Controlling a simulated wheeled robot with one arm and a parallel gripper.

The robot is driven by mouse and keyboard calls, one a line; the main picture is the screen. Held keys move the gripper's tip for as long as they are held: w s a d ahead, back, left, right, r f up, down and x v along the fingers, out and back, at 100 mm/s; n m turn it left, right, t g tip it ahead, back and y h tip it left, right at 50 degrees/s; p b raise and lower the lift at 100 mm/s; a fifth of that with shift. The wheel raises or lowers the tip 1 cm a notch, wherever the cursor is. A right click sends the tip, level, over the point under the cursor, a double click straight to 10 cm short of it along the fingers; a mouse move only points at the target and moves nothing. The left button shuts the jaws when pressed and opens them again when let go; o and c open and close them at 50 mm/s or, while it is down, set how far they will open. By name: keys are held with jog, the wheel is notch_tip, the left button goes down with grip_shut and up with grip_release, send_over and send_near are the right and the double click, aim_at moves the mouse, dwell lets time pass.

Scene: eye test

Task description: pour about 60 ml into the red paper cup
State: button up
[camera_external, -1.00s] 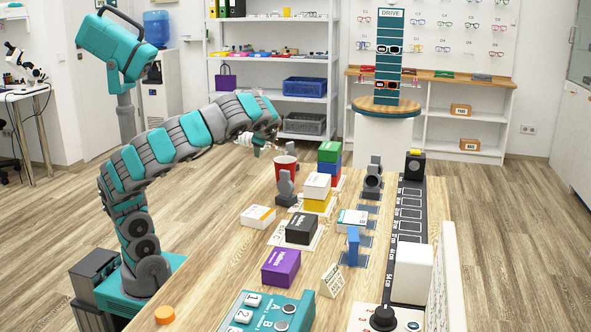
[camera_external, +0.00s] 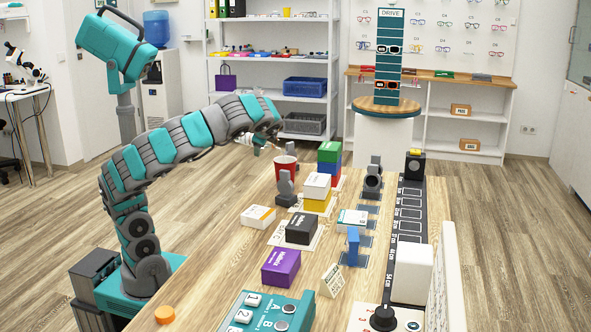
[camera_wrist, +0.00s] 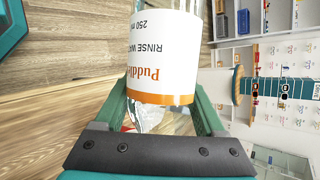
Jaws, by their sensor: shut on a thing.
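The red paper cup (camera_external: 286,165) stands upright toward the far end of the wooden table, behind a small grey stand that hides part of it. My gripper (camera_external: 262,145) is just up and left of the cup. In the wrist view my gripper (camera_wrist: 162,98) is shut on a clear bottle (camera_wrist: 163,55) with a white and orange label reading "RINSE WATER 250 ml". The bottle shows only as a small bit in the external view, mostly hidden by my arm, so its exact tilt and any flow are too small to tell.
Stacked coloured boxes (camera_external: 328,160) stand right of the cup. Black (camera_external: 301,229) and purple (camera_external: 281,267) boxes lie nearer. A black marked rail (camera_external: 408,215) runs along the right side. The table's left part is mostly clear.

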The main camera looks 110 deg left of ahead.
notch_tip(320, 180, down, 3)
jog(key=n+t+b, duration=0.1)
jog(key=t+b, duration=0.1)
jog(key=shift+r+t+h, duration=0.1)
jog(key=shift+t+h, duration=0.2)
jog(key=shift+s+f+n+t+b, duration=0.2)
jog(key=shift+f+n+t+b, duration=0.15)
jog(key=shift+b, duration=0.35)
jog(key=shift+r, duration=0.25)
jog(key=shift+f+t, duration=0.15)
jog(key=shift+t, duration=0.1)
jog(key=shift+f+n+t+b, duration=0.1)
jog(key=shift+n+t+b, duration=0.15)
jog(key=shift+t+b, duration=0.05)
dwell(0.5)
